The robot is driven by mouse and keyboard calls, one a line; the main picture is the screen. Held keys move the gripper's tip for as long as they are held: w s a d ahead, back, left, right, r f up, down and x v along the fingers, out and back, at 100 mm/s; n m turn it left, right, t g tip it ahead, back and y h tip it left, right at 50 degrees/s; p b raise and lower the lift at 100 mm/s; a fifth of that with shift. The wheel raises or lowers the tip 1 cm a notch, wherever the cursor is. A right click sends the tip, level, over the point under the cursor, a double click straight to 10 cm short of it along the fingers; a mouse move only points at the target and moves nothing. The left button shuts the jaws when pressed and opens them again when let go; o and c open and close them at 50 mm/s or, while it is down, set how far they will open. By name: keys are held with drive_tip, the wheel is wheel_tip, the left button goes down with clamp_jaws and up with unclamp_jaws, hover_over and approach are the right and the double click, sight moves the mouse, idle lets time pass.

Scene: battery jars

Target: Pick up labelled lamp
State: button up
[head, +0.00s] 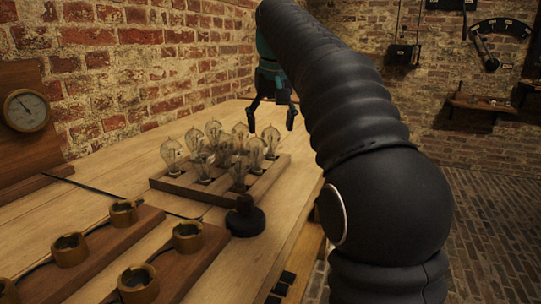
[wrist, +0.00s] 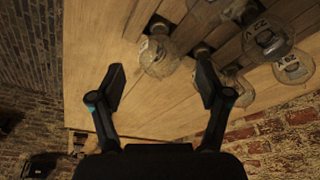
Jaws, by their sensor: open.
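Several clear glass lamps stand in a wooden rack (head: 213,196) on the bench in the head view. My gripper (head: 271,112) is open and empty above the rack's far right side, fingers pointing down. In the wrist view my gripper (wrist: 160,82) has its two fingers spread wide. One lamp (wrist: 158,57) lies just beyond the fingertips, between them, with a small pale mark on its left side. Two lamps to the right, one upper (wrist: 268,38) and one lower (wrist: 293,67), show dark printed characters on pale labels. I cannot read labels in the head view.
A black round knob-like object (head: 245,217) stands in front of the rack. Wooden boards with brass ring sockets (head: 188,236) lie nearer. A brick wall (head: 110,70) runs behind the bench, with a dial gauge (head: 26,111) at left. The bench's far left stretch is clear.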

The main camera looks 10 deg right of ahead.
sight(270, 134)
drive_tip(key=x, duration=0.3)
drive_tip(key=shift+w+f+b, duration=0.1)
drive_tip(key=shift+f+b, duration=0.1)
drive_tip(key=shift+b, duration=0.2)
drive_tip(key=c, duration=1.2)
drive_tip(key=shift+r, duration=0.1)
drive_tip(key=shift+r+p, duration=0.35)
drive_tip(key=shift+r, duration=0.25)
drive_tip(key=r+p, duration=0.1)
drive_tip(key=r, duration=0.1)
drive_tip(key=d+r+p, duration=0.1)
drive_tip(key=r, duration=0.1)
drive_tip(key=shift+w, duration=0.25)
drive_tip(key=w+d+r+p, duration=0.3)
drive_tip(key=d+r+p, duration=0.1)
drive_tip(key=d, duration=0.6)
drive_tip(key=shift+w+r, duration=0.2)
drive_tip(key=shift+r, duration=0.65)
